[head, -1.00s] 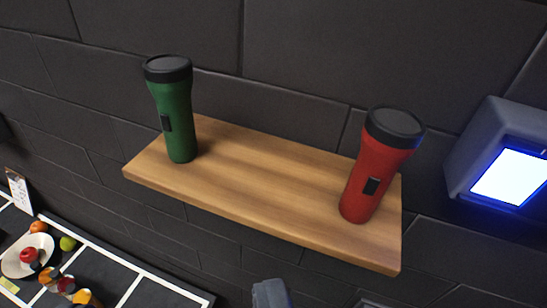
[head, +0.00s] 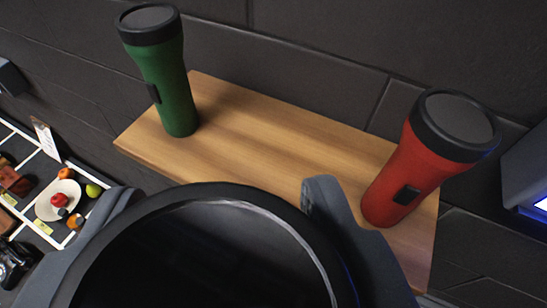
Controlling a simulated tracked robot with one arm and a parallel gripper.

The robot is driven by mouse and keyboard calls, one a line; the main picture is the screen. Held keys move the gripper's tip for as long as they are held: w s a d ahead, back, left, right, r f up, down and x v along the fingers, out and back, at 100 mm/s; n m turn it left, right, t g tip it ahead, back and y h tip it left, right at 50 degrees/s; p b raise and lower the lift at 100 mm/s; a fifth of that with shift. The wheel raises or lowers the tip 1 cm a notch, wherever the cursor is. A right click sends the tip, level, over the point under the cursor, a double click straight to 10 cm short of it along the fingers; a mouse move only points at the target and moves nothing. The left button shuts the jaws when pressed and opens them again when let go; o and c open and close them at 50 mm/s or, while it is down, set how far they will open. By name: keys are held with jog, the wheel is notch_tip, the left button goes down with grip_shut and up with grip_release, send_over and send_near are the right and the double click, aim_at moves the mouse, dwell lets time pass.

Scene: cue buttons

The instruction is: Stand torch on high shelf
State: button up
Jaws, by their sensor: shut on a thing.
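A wooden shelf (head: 262,125) is fixed to the dark wall. A green torch (head: 166,85) stands upright at its left end and a red torch (head: 415,172) stands upright at its right end. My gripper (head: 212,198) is shut on a black-rimmed round thing (head: 200,262), seen from its wide dark end; it looks like the head of another torch. It fills the lower middle of the head view and covers the shelf's front edge there. Its body is hidden. Bare wood shows between the two standing torches.
A wall box with a lit screen (head: 541,200) is at the right edge. Below left is a dark surface with white lines, a plate (head: 58,200) with fruit and other small items. A small card (head: 46,139) leans there.

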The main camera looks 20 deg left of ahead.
jog(key=w+d+r+p+x, duration=0.1)
jog(key=w+d+p+x, duration=0.1)
jog(key=x, duration=1.4)
jog(key=shift+d+p, duration=0.3)
jog(key=shift+p, duration=0.15)
jog(key=shift+w+f, duration=0.1)
jog(key=shift+f, duration=0.05)
jog(key=o, duration=1.1)
jog(key=b+v, duration=0.2)
jog(key=v, duration=1)
